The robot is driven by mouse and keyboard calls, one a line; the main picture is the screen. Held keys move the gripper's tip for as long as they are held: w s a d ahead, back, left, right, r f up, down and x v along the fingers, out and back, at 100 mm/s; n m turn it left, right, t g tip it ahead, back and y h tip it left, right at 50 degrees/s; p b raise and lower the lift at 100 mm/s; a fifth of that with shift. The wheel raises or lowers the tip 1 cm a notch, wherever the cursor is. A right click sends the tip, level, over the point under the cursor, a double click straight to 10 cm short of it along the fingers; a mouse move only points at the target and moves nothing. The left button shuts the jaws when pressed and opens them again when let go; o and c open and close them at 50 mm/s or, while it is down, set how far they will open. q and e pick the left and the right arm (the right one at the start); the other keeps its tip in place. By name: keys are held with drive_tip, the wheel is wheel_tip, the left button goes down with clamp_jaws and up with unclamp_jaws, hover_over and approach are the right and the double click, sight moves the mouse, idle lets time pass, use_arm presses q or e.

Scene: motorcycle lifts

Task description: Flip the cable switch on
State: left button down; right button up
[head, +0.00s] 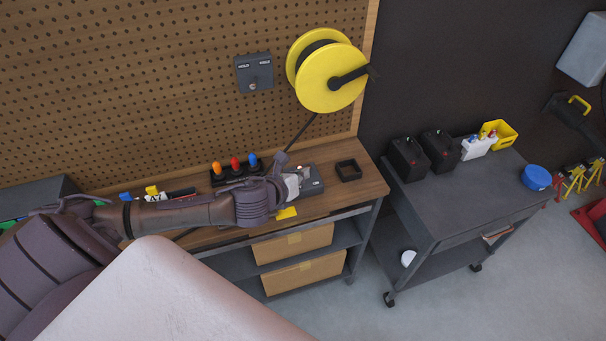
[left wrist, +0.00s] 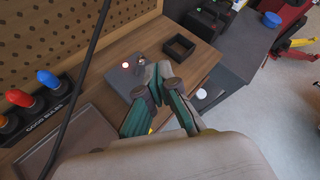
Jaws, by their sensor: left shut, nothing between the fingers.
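A grey switch box (head: 314,184) lies on the wooden bench beneath the cable reel. In the left wrist view the same box (left wrist: 119,82) shows a round red mark with a pale rim and a second small light spot on top. My left gripper (head: 298,183) is shut and empty, its fingertips at the box. In the left wrist view the fingertips (left wrist: 157,72) meet over the box's right part, right of the red mark. I cannot tell whether they touch it. The gripper hides part of the box. My right gripper is not in view.
A yellow cable reel (head: 328,80) hangs on the pegboard, its black cable running down near my gripper. A black open tray (head: 348,171) sits right of the box. A rack with orange, red and blue tops (head: 235,172) stands behind my arm. A grey cart (head: 455,201) stands at right.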

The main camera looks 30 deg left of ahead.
use_arm(q)
drive_tip(key=r, duration=0.1)
drive_tip(key=s+d+r, duration=0.1)
drive_tip(key=r, duration=0.1)
drive_tip(key=s+d+r, duration=0.1)
drive_tip(key=shift+s+r+b, duration=0.25)
drive_tip(key=shift+b, duration=0.1)
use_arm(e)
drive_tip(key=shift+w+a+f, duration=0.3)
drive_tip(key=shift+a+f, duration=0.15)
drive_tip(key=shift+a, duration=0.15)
use_arm(q)
drive_tip(key=shift+s+d, duration=0.1)
drive_tip(key=shift+d, duration=0.05)
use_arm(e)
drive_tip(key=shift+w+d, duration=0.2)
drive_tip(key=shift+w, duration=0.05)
